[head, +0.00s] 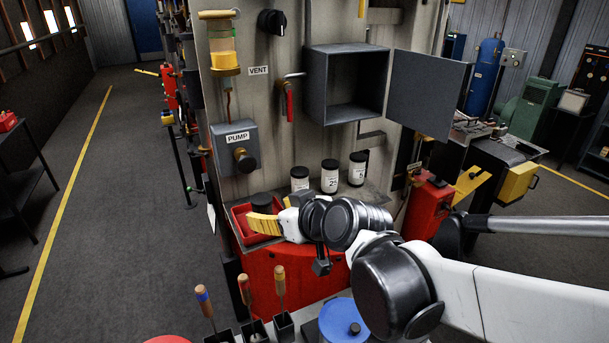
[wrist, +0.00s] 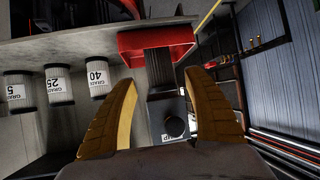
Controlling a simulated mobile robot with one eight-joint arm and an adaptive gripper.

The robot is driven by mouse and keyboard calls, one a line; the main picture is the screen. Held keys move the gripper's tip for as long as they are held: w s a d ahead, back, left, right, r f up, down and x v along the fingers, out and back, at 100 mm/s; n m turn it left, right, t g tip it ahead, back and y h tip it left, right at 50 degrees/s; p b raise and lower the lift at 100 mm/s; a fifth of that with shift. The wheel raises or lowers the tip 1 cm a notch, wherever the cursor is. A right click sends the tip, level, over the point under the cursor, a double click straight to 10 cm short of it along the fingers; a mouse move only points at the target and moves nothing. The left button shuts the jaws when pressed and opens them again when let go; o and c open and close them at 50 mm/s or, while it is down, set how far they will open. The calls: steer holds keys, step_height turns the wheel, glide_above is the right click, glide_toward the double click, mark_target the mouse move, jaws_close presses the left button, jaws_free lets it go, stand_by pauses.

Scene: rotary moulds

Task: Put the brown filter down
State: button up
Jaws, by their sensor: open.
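A dark, ribbed filter with a black top (head: 262,202) stands in the red tray (head: 240,226) at the left end of the shelf. In the wrist view it shows as a dark upright body (wrist: 158,62) against the red tray (wrist: 125,42). Its brown colour is hard to make out in this light. My gripper (head: 257,222) is at the tray's front. In the wrist view my gripper (wrist: 161,80) has its two yellow-brown fingers apart, one on each side of the filter, with gaps visible. The filter's lower part is hidden in the head view.
Three labelled canisters (head: 329,176) stand on the shelf right of the tray. A pump box (head: 236,146) is on the panel above the tray. An open cabinet (head: 346,85) has its door (head: 428,92) swung right. Wooden-handled tools (head: 280,287) stand in front.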

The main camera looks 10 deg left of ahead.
steer(key=p+v, duration=0.1)
steer(key=v, duration=0.6)
steer(key=s+d+f+m+h, duration=0.2)
steer(key=s+d+m, duration=0.1)
steer(key=d, duration=0.6)
steer(key=s+d+f+m+g+h, duration=0.1)
steer(key=s+d+f+m+h, duration=0.1)
steer(key=d, duration=0.6)
steer(key=s+d+f+m+g+h, duration=0.1)
steer(key=s+d+f+m+h, duration=0.2)
steer(key=s+d, duration=0.3)
steer(key=d+f+h, duration=0.1)
steer(key=d, duration=0.2)
steer(key=shift+s+d+m, duration=0.15)
steer(key=shift+d+m, duration=0.15)
steer(key=shift+d, duration=0.05)
